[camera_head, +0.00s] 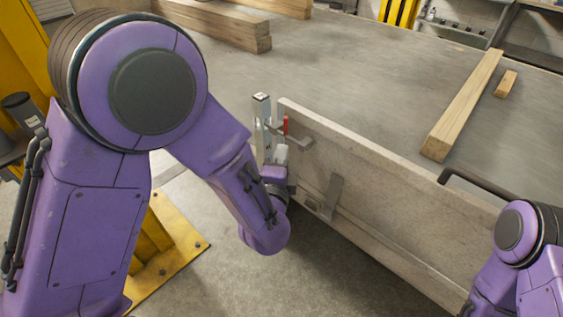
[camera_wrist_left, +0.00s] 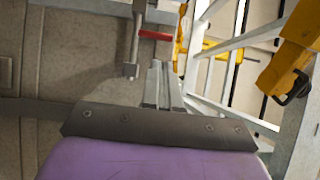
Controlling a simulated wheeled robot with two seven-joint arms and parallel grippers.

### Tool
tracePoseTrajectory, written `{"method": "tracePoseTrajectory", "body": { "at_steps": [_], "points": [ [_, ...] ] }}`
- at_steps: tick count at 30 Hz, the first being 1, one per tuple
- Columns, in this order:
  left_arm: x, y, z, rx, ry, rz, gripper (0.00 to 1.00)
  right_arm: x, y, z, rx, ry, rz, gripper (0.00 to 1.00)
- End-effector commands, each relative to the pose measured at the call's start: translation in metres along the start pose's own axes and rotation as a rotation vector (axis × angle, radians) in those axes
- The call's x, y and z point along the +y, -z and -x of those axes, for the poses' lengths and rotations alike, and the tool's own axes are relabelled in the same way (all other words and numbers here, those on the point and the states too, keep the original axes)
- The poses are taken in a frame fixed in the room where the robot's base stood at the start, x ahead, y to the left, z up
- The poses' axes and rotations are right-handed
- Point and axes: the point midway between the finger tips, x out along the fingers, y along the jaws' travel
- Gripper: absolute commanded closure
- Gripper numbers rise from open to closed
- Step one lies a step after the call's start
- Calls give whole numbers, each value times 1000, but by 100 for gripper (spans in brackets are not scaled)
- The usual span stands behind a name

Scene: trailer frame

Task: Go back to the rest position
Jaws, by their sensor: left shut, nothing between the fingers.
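My left gripper (camera_head: 279,154) is at the near left corner of the trailer bed, close to the panel's end and a latch. In the left wrist view its fingers (camera_wrist_left: 162,84) are together with nothing between them. The latch with a red handle (camera_head: 285,126) is just beyond it. The red handle also shows in the left wrist view (camera_wrist_left: 154,36), above the fingertips, and the fingers look apart from it. My right arm shows only in part at the lower right of the head view, and its gripper is out of frame.
The grey side panel (camera_head: 380,193) stands upright along the trailer bed (camera_head: 350,85). Wooden beams (camera_head: 463,106) lie on the bed. A black bar (camera_head: 468,184) is at the panel's right. A yellow base plate (camera_head: 178,238) is at lower left. Open floor (camera_head: 290,275) lies in front.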

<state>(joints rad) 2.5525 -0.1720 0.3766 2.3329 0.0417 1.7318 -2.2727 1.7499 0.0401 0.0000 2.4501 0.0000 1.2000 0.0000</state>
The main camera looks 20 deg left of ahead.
Motion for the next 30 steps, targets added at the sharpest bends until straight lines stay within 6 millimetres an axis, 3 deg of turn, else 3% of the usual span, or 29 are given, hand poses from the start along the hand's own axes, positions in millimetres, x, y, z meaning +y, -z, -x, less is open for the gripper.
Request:
{"method": "tracePoseTrajectory", "body": {
  "at_steps": [6, 22, 26, 30],
  "points": [
    [0, 0, 19, 0, 0, 0, 100, 0, -1, -2, 0, 0, 0, 58],
    [0, 0, 20, 0, 0, 33, 100, 0, -1, -2, 0, 0, 0, 58],
    [6, 5, 20, 23, -35, 288, 100, 0, -1, -2, 0, 0, 0, 58],
    [28, 0, 18, 12, -146, 754, 100, 0, -1, -2, 0, 0, 0, 58]
  ]
}}
